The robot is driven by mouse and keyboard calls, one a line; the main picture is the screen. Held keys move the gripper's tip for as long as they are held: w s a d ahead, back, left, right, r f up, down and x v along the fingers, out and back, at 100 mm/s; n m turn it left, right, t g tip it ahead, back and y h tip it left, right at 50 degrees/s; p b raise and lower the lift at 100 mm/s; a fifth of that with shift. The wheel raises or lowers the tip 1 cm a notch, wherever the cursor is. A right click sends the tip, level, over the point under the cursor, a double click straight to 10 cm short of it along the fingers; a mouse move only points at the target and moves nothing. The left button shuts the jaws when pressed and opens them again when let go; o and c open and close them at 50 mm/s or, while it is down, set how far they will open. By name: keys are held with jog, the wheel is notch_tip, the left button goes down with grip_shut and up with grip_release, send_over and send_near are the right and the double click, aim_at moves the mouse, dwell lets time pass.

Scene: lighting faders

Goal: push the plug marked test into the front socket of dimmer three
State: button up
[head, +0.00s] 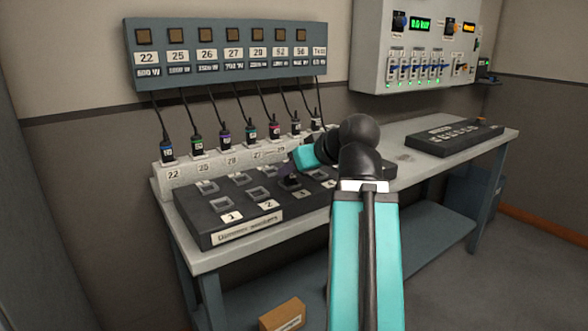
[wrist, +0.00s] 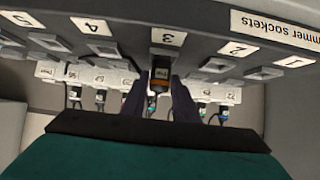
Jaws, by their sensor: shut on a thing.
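In the wrist view, my gripper (wrist: 160,88) is shut on a dark plug with an orange band (wrist: 160,76). Its marking is too small to read. The plug is over the front socket place beside the label 3 (wrist: 168,40), in line with it. The socket itself is hidden under the plug, and I cannot tell how deep the plug sits. In the head view, my gripper (head: 289,181) is at the dark dimmer socket box (head: 217,240), just behind label 3 (head: 303,194). The plug is mostly hidden there.
Empty sockets of dimmers 1 and 2 (head: 258,193) lie to the left. Behind the box, a pale holder (head: 172,174) carries several corded plugs under a labelled wall panel (head: 136,68). A fader desk (head: 455,140) stands on the right of the bench (head: 410,137).

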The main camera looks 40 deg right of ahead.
jog(key=shift+f, duration=0.15)
jog(key=o, duration=1.2)
jog(key=shift+o, duration=0.2)
